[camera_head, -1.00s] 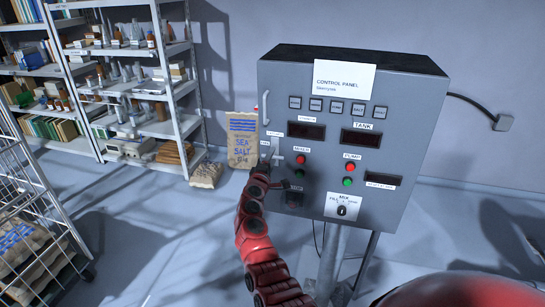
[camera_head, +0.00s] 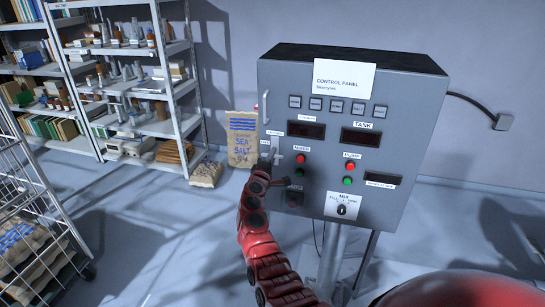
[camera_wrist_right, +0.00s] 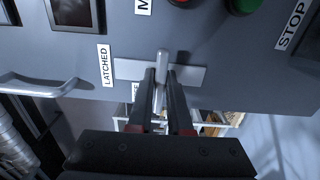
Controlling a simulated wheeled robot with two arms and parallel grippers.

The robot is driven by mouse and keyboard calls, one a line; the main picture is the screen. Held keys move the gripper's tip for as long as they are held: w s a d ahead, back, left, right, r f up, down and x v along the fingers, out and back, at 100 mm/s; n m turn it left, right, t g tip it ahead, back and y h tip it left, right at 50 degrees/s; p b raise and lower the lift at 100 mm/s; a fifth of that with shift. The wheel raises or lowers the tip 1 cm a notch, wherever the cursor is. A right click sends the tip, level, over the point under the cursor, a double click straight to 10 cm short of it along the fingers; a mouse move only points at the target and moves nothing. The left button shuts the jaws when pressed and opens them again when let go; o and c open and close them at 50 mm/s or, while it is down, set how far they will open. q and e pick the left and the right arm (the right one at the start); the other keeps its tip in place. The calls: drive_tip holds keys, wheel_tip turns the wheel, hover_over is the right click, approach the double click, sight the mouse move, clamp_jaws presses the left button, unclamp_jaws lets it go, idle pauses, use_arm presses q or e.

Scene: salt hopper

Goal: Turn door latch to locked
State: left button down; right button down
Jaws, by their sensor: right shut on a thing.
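The door latch is a pale grey lever (camera_wrist_right: 162,62) on a light plate (camera_wrist_right: 190,74) on the control panel door. In the head view the plate (camera_head: 275,147) is upright at the door's left side, with small labels beside it. In the right wrist view a label reading LATCHED (camera_wrist_right: 104,66) is left of the plate, and the lever stands across the plate. My right gripper (camera_wrist_right: 161,78) has its two dark fingers on either side of the lever, shut on it. In the head view my right gripper (camera_head: 270,163) is partly hidden by its own wrist. My left gripper is not in view.
The grey control panel (camera_head: 400,110) carries buttons, displays and a key switch (camera_head: 342,211). A curved door handle (camera_head: 265,107) is above the latch. A salt sack (camera_head: 242,140) leans on the wall behind. Shelving (camera_head: 180,90) and a wire cart (camera_head: 40,190) are at left.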

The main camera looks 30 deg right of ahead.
drive_tip(key=shift+a+r+n+p, duration=0.1)
drive_tip(key=shift+n+p, duration=0.4)
drive_tip(key=shift+n, duration=0.2)
drive_tip(key=shift+n+p, duration=0.7)
drive_tip(key=shift+n, duration=0.5)
drive_tip(key=n+p, duration=0.1)
drive_tip(key=n, duration=0.1)
drive_tip(key=shift+n, duration=0.4)
drive_tip(key=n, duration=0.2)
drive_tip(key=shift+n, duration=0.4)
drive_tip(key=n, duration=0.4)
drive_tip(key=shift+n, duration=2.1)
